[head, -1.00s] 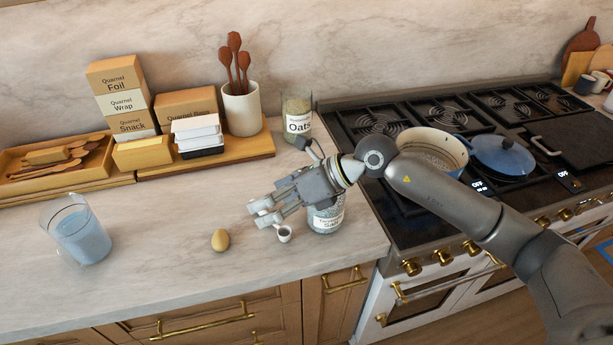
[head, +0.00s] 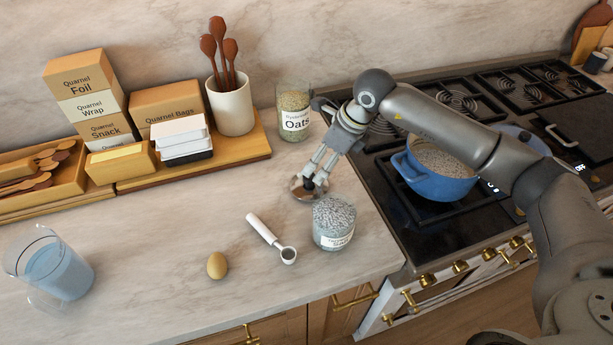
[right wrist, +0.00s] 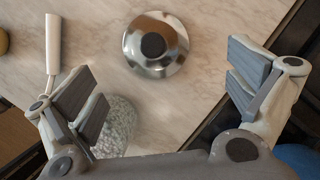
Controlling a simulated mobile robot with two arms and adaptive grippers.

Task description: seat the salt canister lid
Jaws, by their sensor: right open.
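The salt canister (head: 334,224) stands upright and uncovered near the counter's front right corner, white granules showing at its top. Its shiny metal lid (head: 299,190) with a dark round knob lies on the counter just behind it. My right gripper (head: 317,180) is over the lid, partly hiding it in the head view. In the right wrist view the lid (right wrist: 156,45) lies ahead of the open, widely spread fingers (right wrist: 172,95), with nothing between them. The canister (right wrist: 118,125) shows beside the left finger, which partly covers it. My left gripper is out of view.
A white-handled scoop (head: 265,232) and an egg (head: 217,265) lie left of the canister. An oats jar (head: 294,112) stands behind the lid. A blue pot (head: 437,172) sits on the stove at right. A glass pitcher (head: 55,270) stands at the left.

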